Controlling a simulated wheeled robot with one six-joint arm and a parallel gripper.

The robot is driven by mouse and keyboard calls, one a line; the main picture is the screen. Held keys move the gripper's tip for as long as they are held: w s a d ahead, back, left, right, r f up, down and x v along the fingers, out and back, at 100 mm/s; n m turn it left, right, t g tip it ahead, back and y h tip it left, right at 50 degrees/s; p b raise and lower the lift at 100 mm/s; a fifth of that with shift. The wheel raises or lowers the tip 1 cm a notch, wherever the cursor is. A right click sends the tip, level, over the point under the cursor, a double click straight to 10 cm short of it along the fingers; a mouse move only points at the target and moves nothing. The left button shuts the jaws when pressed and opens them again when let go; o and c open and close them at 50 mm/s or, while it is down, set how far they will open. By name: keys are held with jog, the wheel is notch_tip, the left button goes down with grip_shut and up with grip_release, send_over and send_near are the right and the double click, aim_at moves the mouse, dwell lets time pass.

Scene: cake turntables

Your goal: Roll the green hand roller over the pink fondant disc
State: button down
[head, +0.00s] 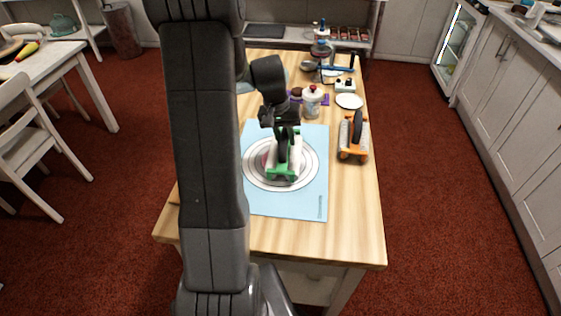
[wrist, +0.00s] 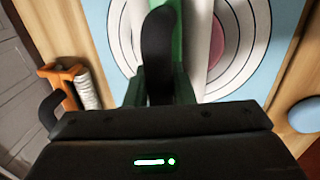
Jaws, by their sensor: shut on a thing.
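The green hand roller (head: 283,174) has a green frame, a white roller and a black handle. My gripper (head: 284,130) is shut on its handle, which also shows in the wrist view (wrist: 158,50). The roller is over the middle of a white and grey ringed circle (head: 310,163) on a light blue mat (head: 285,207). The pink fondant disc (wrist: 216,42) shows beside the white roller in the wrist view, partly hidden by it. In the head view only a sliver of pink shows left of the roller. I cannot tell whether the roller touches the disc.
An orange-framed roller (head: 353,143) with a black handle stands on the wooden table (head: 350,200) right of the mat. A white jar with a red knob (head: 312,99), a white plate (head: 348,101) and other items stand behind. The table's front is clear.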

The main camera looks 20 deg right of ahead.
jog(key=shift+a+f, duration=0.15)
jog(key=shift+f, duration=0.05)
jog(key=shift+w+a, duration=0.25)
jog(key=shift+a, duration=0.25)
jog(key=shift+w+a, duration=0.3)
jog(key=shift+a, duration=0.2)
jog(key=shift+f, duration=0.1)
jog(key=shift+d, duration=0.1)
jog(key=shift+s+d, duration=0.5)
jog(key=shift+d, duration=0.15)
